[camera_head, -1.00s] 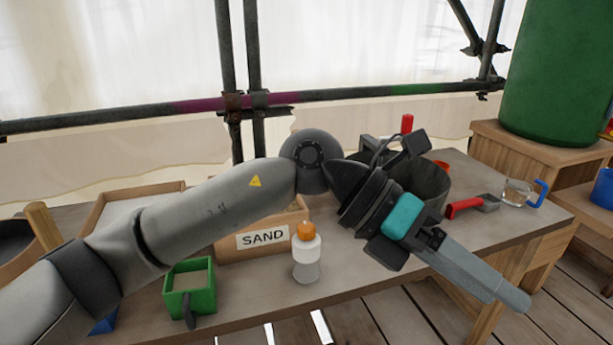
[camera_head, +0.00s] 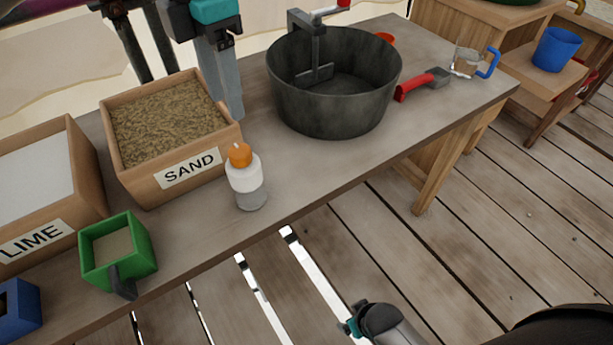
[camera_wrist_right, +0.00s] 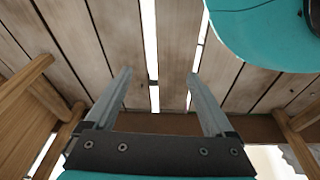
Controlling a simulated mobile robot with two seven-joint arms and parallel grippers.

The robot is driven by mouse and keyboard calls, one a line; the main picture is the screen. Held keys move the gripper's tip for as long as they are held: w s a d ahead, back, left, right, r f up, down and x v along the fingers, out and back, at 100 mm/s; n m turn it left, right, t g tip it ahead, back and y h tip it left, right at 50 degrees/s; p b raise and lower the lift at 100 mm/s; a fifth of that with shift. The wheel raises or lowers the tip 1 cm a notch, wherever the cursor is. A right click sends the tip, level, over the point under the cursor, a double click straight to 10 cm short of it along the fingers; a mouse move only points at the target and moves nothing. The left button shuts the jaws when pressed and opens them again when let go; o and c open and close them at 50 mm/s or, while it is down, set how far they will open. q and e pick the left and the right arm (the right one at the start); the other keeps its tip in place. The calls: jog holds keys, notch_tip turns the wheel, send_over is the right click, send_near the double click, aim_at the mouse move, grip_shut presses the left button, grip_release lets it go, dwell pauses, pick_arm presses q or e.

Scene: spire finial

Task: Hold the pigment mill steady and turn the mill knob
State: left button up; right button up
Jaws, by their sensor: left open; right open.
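The pigment mill (camera_head: 247,187) appears to be the small upright cylinder on the bench, with a white upper part and a grey lower part. Its orange knob (camera_head: 240,155) sits on top. My left gripper (camera_head: 231,108) points down behind the mill, between the sand box and the dark tub, apart from the mill. It is open, though its fingers overlap in this view. My right gripper (camera_wrist_right: 158,76) is open and empty in the right wrist view, with floor planks beyond its fingers.
The sand box (camera_head: 150,175) stands left of the mill, with a green scoop (camera_head: 130,262) and lime box (camera_head: 85,205) farther left. Bench in front of the tub is clear.

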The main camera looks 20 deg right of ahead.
jog(key=shift+o, duration=0.6)
jog(key=w+r+n+t+y, duration=0.1)
jog(key=w+r+t, duration=0.2)
jog(key=w+r, duration=0.3)
jog(key=shift+w+d+n+t, duration=0.25)
jog(key=shift+w+n+t, duration=0.15)
jog(key=shift+w, duration=0.5)
jog(key=n+t+y, duration=0.5)
jog(key=t+y, duration=0.1)
jog(key=y, duration=0.6)
send_near(247, 184)
jog(key=d+f, duration=0.3)
jog(key=d, duration=0.1)
jog(key=x, duration=1)
jog(key=f+x, duration=0.1)
jog(key=x, duration=0.4)
jog(key=shift+s+a, duration=0.2)
jog(key=shift+a, duration=0.1)
jog(key=shift+c, duration=0.4)
